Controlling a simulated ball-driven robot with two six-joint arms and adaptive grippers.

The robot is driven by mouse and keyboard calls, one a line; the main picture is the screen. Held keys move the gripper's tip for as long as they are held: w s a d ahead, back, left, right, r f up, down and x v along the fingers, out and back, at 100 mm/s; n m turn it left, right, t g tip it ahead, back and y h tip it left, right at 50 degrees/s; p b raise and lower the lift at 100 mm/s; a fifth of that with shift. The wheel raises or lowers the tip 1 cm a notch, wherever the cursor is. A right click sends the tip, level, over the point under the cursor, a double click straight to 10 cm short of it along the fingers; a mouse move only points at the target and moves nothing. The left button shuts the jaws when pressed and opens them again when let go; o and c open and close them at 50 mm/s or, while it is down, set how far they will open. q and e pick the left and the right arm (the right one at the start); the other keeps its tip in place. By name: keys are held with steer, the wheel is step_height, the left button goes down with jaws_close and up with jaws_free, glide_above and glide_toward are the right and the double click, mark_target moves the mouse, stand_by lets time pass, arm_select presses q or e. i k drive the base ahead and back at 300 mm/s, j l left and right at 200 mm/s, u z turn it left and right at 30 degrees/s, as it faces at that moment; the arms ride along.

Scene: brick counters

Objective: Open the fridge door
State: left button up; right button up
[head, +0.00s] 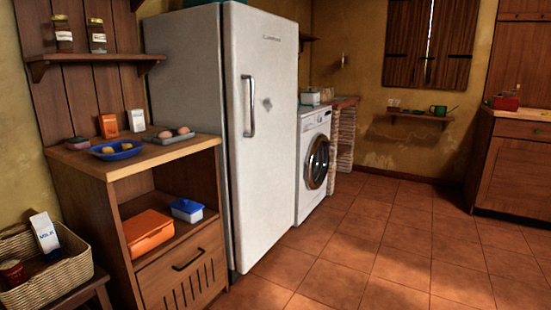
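The white fridge (190,70) stands left of the middle in the head view, against the wall. Its door (270,130) faces right and toward me, and looks closed or nearly closed; I cannot tell if there is a small gap. A vertical metal handle (249,105) is on the left part of the door front. Neither of my grippers is in view.
A wooden cabinet (120,173) with dishes stands close left of the fridge. A washing machine (314,160) stands beyond it on the right. A basket (65,275) is at the lower left. The tiled floor (380,250) before the fridge is clear.

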mark_target(261, 49)
steer(key=i, duration=1.05)
